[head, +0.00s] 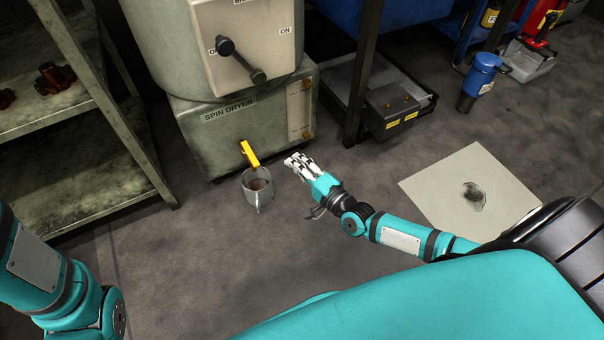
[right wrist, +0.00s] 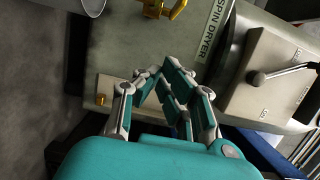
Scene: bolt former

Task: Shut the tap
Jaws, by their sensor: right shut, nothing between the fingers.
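The tap has a yellow handle (head: 249,153) on the front of the spin dryer's base (head: 210,150). A metal cup (head: 258,189) with dark contents stands on the floor below the tap. My right gripper (head: 292,161) is shut and empty, to the right of the tap and apart from it. In the right wrist view the gripper (right wrist: 160,82) points at the dryer's front, and the tap (right wrist: 165,8) is at the top edge, partly cut off. My left arm shows at the left edge, but its gripper is out of view.
A metal shelf (head: 95,115) with rusty parts stands at the left. A low metal unit (head: 395,105) stands right of the dryer. A blue container (head: 481,80) and a stained sheet (head: 440,185) are on the floor at the right. The floor around the cup is clear.

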